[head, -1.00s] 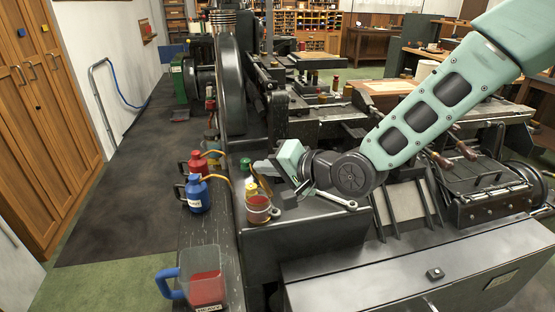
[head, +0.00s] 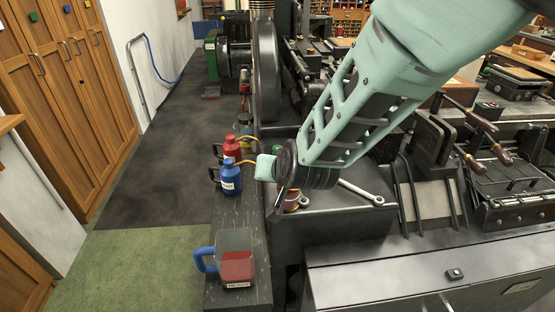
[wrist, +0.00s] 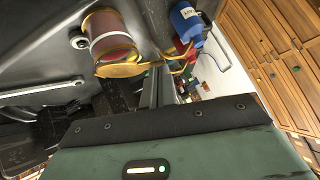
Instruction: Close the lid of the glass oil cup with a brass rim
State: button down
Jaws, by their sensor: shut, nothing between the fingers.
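The glass oil cup (wrist: 112,42) holds reddish oil and shows in the wrist view at upper left. Its brass lid (wrist: 122,70) appears as a thin, tilted brass piece at the cup's lower edge in that view; I cannot tell its exact angle. In the head view the cup (head: 292,202) is mostly hidden behind my wrist, and the lid cannot be made out. My gripper (wrist: 158,82) is shut and empty, its dark fingers just to the right of the cup and lid in the wrist view. Whether they touch the lid is unclear.
A blue oil can (head: 229,178) and a red oil can (head: 232,148) with thin spouts stand left of my gripper. A measuring jug (head: 236,262) stands at the front of the ledge. A wrench (head: 362,192) lies on the machine bed right of the cup.

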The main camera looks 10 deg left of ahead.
jog(key=shift+s+a+f+p, duration=0.1)
jog(key=shift+a+f+p, duration=0.3)
jog(key=shift+f, duration=0.25)
jog(key=shift+s+a+f+p, duration=0.1)
jog(key=shift+a+f+p, duration=0.15)
jog(key=shift+f+p, duration=0.3)
jog(key=shift+f+h, duration=0.15)
jog(key=shift+h, duration=0.15)
